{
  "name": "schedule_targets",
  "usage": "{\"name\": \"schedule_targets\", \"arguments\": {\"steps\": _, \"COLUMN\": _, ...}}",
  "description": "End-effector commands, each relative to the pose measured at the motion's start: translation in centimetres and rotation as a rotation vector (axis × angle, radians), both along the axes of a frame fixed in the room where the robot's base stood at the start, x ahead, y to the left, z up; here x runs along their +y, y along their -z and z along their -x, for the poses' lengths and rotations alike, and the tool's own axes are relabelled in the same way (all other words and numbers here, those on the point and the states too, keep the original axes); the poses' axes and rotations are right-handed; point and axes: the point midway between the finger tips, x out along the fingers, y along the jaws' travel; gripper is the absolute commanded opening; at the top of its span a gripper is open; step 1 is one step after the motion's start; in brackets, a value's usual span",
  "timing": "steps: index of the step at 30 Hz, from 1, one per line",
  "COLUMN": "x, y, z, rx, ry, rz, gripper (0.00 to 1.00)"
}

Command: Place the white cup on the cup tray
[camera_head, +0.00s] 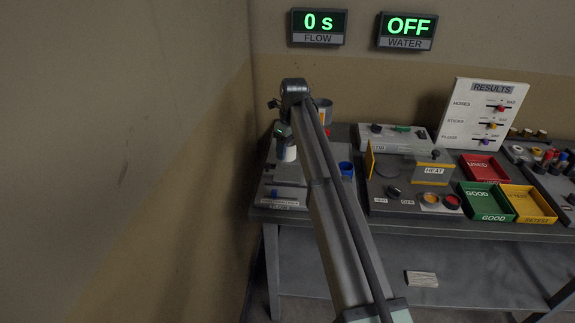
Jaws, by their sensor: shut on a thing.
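My arm reaches over the left end of the bench, and my gripper (283,140) points down there, small in view. It is shut on the white cup (290,154), whose pale side shows just below the fingers. A blue patch shows beside the cup; I cannot tell what it belongs to. The cup is above or at a grey stand (284,174) at the left end. I cannot tell whether it touches the stand, or which part is the cup tray. My arm hides part of this area.
Right are the HEAT unit (434,170) and red (480,167), green (487,202) and yellow (528,203) trays. A wall is close on the left. The displays read "0 s" and "OFF".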

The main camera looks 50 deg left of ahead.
Motion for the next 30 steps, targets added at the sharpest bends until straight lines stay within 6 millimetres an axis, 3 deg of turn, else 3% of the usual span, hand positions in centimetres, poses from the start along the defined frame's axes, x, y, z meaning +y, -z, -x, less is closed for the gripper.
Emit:
{"name": "schedule_targets", "arguments": {"steps": 3, "x": -0.1, "y": 1.8, "z": 0.0, "rx": 0.001, "ry": 0.0, "rz": 0.001, "gripper": 0.28}}
{"name": "schedule_targets", "arguments": {"steps": 16, "x": 0.0, "y": 5.9, "z": 0.0, "rx": 0.001, "ry": 0.0, "rz": 0.001, "gripper": 0.28}}
{"name": "schedule_targets", "arguments": {"steps": 29, "x": 0.0, "y": 6.4, "z": 0.0, "rx": 0.0, "ry": 0.0, "rz": 0.0, "gripper": 0.28}}
{"name": "schedule_targets", "arguments": {"steps": 30, "x": 0.0, "y": 6.4, "z": 0.0, "rx": 0.0, "ry": 0.0, "rz": 0.0, "gripper": 0.58}}
